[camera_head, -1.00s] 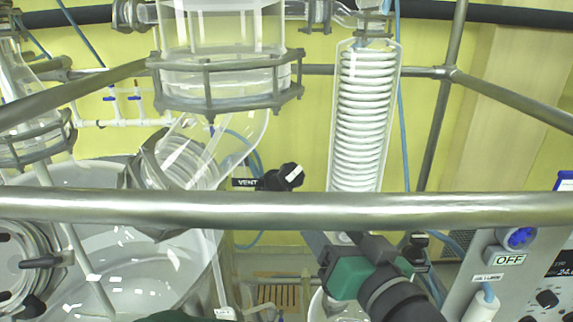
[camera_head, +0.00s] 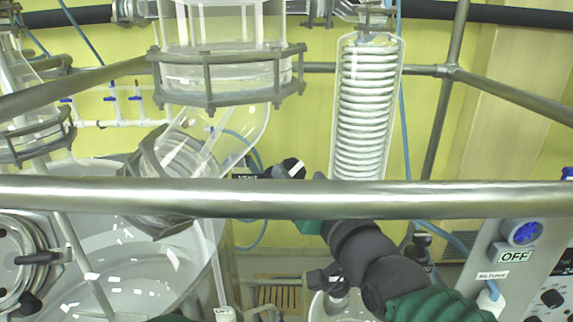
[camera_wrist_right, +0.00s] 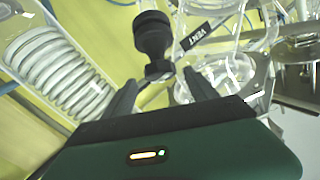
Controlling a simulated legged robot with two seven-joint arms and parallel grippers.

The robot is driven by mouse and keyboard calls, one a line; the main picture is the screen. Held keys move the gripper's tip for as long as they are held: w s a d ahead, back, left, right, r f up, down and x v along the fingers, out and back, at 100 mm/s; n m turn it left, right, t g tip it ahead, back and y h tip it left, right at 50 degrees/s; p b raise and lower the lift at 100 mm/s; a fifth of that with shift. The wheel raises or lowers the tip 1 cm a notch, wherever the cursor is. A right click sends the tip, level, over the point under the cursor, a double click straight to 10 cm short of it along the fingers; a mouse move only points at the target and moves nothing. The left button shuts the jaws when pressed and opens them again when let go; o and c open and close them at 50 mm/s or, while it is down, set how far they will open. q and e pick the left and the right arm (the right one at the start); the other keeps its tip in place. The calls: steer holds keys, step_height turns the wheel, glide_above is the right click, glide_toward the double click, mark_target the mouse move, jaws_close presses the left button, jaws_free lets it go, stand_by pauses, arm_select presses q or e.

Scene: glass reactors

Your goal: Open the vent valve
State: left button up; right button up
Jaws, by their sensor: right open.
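The vent valve's black knob (camera_head: 292,167) with a white mark shows just above the steel rail in the head view. Its black VENT label (camera_head: 245,177) is partly covered by the rail. In the right wrist view the black knob (camera_wrist_right: 153,38) stands just beyond my fingertips, with the VENT label (camera_wrist_right: 194,37) to its right. My right gripper (camera_wrist_right: 162,84) is open and empty, its two dark fingers spread below the knob. In the head view my right gripper (camera_head: 306,227) is just below the rail, its fingertips hidden.
The steel rail (camera_head: 420,195) crosses in front of the valve. A glass coil condenser (camera_head: 366,110) stands right of it, and a glass vessel (camera_head: 228,75) hangs upper left. A control box with an OFF label (camera_head: 514,256) is at the right.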

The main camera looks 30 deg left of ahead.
mark_target(286, 163)
steer(key=shift+w+a+f, duration=0.1)
steer(key=shift+w+a, duration=0.3)
steer(key=shift+a, duration=0.15)
steer(key=p+x, duration=0.4)
steer(key=x, duration=0.1)
steer(key=shift+w+a, duration=0.15)
steer(key=shift+a, duration=0.2)
steer(key=shift+w+a, duration=0.2)
steer(key=shift+w+f, duration=0.15)
